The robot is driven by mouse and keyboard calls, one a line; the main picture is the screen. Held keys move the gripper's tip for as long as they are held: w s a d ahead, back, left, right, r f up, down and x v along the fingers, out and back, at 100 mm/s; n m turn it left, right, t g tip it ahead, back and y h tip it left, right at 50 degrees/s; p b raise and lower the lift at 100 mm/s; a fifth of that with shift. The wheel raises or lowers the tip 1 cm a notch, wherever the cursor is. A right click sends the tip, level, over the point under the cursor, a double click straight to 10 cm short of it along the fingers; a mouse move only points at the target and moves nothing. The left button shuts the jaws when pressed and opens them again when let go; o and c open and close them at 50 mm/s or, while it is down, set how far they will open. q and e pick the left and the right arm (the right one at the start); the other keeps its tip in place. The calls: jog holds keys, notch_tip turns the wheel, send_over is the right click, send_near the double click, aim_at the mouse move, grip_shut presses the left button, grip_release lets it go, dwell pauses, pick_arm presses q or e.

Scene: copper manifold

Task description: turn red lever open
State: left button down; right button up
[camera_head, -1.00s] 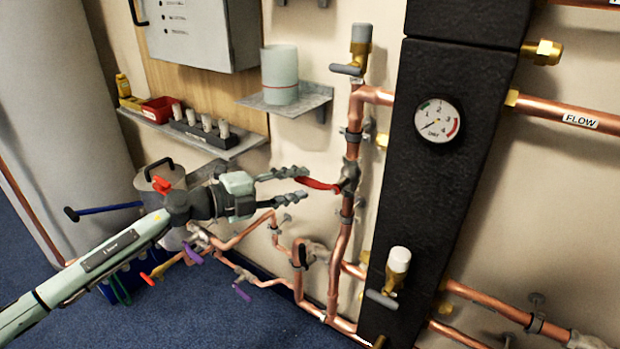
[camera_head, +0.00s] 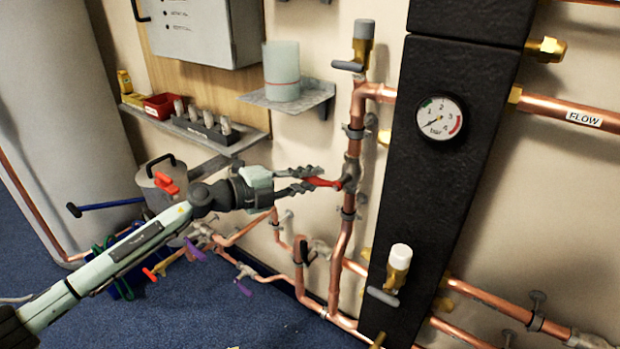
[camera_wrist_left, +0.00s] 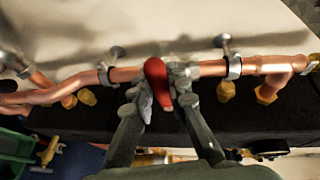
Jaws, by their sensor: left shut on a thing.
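The red lever (camera_head: 322,182) sits on a valve (camera_head: 350,176) on the vertical copper pipe, left of the black insulated block. It points left from the valve, close to level. My left gripper (camera_head: 312,181) reaches it from the left, with its fingers shut around the lever's outer part. In the left wrist view the red lever (camera_wrist_left: 157,82) stands between the two fingertips (camera_wrist_left: 160,95), and the copper pipe runs behind it. The fingers hide part of the lever. My right gripper is not in view.
A pressure gauge (camera_head: 441,118) is on the black block (camera_head: 435,190). A small shelf with a pale cylinder (camera_head: 281,72) is above the gripper. Lower copper pipes (camera_head: 338,265) and purple levers lie below.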

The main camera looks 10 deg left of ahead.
pick_arm(q)
jog(key=shift+f, duration=0.15)
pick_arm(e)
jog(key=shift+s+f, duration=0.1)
pick_arm(q)
jog(key=shift+f, duration=0.15)
jog(key=d+f+n+t+b, duration=0.1)
jog(key=n+t, duration=0.1)
jog(key=n, duration=0.3)
jog(key=s+d+f+n+t+h+b, duration=0.1)
jog(key=d+f+n+t, duration=0.1)
jog(key=n, duration=0.4)
jog(key=s+d+f+n+t+b, duration=0.1)
jog(key=f+n+t, duration=0.1)
jog(key=n, duration=0.3)
jog(key=shift+d+f+n, duration=0.25)
jog(key=shift+d+n, duration=0.05)
jog(key=shift+n, duration=0.1)
jog(key=shift+s+d+f+n+t+y, duration=0.1)
jog(key=shift+d+n+t+y, duration=0.3)
jog(key=shift+n, duration=0.4)
jog(key=shift+s+d+n+t+y, duration=0.15)
jog(key=shift+n+t, duration=0.35)
jog(key=shift+n, duration=0.3)
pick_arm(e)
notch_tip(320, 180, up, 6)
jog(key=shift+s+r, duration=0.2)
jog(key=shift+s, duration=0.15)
